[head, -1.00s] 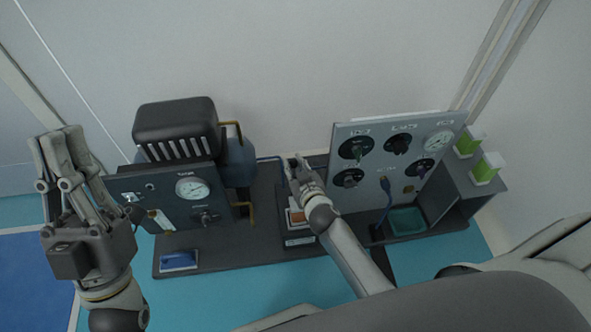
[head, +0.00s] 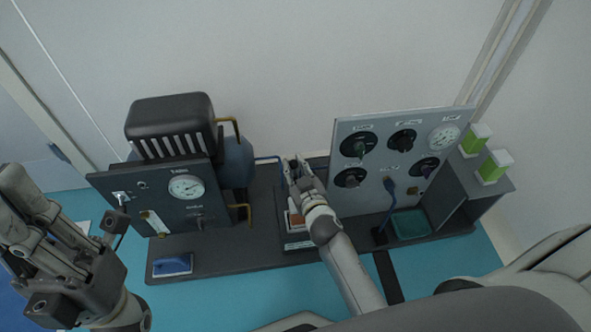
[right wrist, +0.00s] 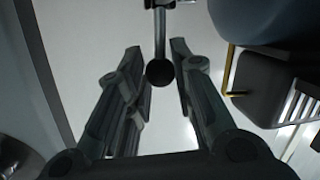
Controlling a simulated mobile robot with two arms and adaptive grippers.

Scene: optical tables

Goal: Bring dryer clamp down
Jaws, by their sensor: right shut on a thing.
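The dryer clamp stand (head: 298,245) sits in the middle of the dark bench, with a small reddish block (head: 297,219) on it. My right gripper (head: 297,168) is over this stand and hides most of the clamp. In the right wrist view, a black ball knob (right wrist: 159,72) on a thin metal rod (right wrist: 159,35) stands between the fingers of my right gripper (right wrist: 160,62), which is shut on it. The knob's rod joins a metal part at the top edge. My left gripper (head: 50,215) is at the far left, apart from the bench; its finger gap is unclear.
A dark gauge panel (head: 160,200) with a black vented box (head: 170,118) stands left of the clamp.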

